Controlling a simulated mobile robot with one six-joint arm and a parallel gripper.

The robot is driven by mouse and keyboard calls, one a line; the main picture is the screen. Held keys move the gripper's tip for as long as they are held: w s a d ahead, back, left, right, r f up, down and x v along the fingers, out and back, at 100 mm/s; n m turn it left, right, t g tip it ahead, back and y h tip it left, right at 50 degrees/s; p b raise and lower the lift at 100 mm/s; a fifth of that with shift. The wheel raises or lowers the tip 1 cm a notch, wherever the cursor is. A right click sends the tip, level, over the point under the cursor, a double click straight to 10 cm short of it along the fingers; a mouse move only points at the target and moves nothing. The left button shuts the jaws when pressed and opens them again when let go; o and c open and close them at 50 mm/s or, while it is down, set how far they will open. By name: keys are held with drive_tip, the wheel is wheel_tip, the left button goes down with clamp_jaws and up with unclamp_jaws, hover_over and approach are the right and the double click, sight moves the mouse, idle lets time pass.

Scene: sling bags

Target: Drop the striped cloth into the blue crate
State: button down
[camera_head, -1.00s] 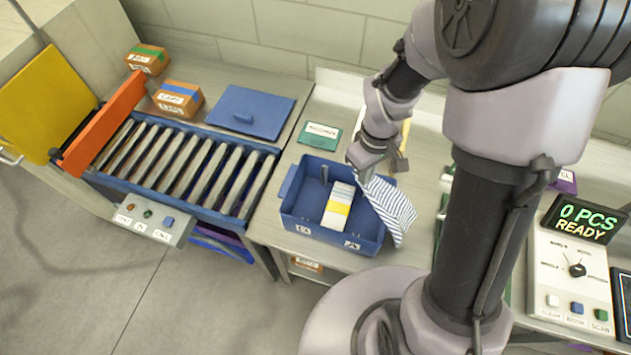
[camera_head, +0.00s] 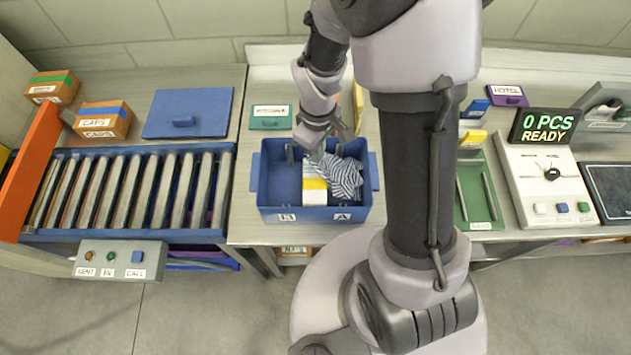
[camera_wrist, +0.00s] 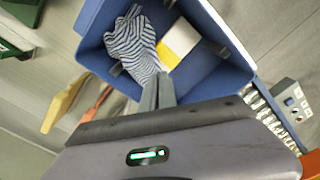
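The striped cloth (camera_head: 347,178), blue and white, hangs bunched inside the blue crate (camera_head: 290,214), on its right side. In the wrist view the cloth (camera_wrist: 131,45) runs from the fingertips down into the crate (camera_wrist: 225,75). My gripper (camera_head: 318,152) is over the back part of the crate. In the wrist view my gripper (camera_wrist: 158,76) has its fingers close together on a corner of the cloth. The fingertips are partly hidden in the head view.
A white and yellow pack (camera_head: 315,192) lies in the crate beside the cloth. A roller conveyor (camera_head: 125,190) is to the left, with a blue lid (camera_head: 188,112) behind it. A green tray (camera_head: 476,190) and a counting device (camera_head: 548,178) are to the right.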

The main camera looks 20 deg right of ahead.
drive_tip(key=c, duration=1.6)
unclamp_jaws()
drive_tip(key=shift+o, duration=0.3)
drive_tip(key=o, duration=1.3)
drive_tip(key=shift+c, duration=0.2)
drive_tip(key=shift+r, duration=0.1)
wheel_tip(320, 180, up, 5)
drive_tip(key=p, duration=0.4)
drive_tip(key=shift+r, duration=0.2)
drive_tip(key=shift+r, duration=0.1)
wheel_tip(320, 180, up, 17)
drive_tip(key=p, duration=0.4)
drive_tip(key=shift+r, duration=0.15)
